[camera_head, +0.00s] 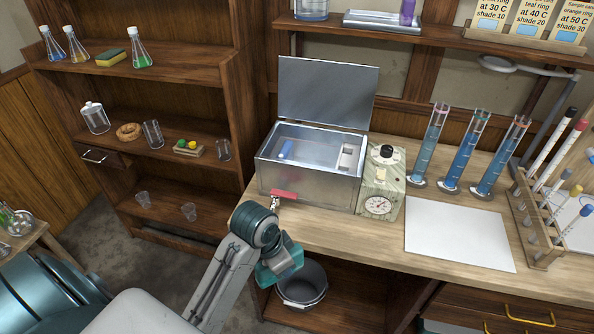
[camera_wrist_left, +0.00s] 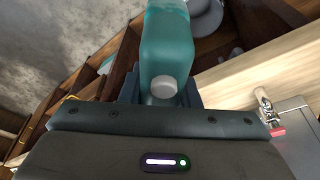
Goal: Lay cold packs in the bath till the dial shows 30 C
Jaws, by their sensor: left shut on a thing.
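The bath (camera_head: 312,178) is an open metal box on the bench, its lid raised behind it. A blue piece (camera_head: 286,149) and a pale upright piece (camera_head: 347,157) show inside it. The dial (camera_head: 379,205) is on the control box (camera_head: 396,178) right of the bath; its reading is too small to tell. My left gripper (camera_head: 276,262) is in front of the bench, below and left of the bath. It is shut on a teal pack with a white cap, seen in the left wrist view (camera_wrist_left: 167,45). My right gripper is not in view.
A red-handled tap (camera_head: 284,195) sticks out at the bath's lower front; it also shows in the wrist view (camera_wrist_left: 277,132). A bucket (camera_head: 302,283) stands below the bench. Blue cylinders (camera_head: 466,150), a white sheet (camera_head: 458,232) and a tube rack (camera_head: 535,215) are to the right.

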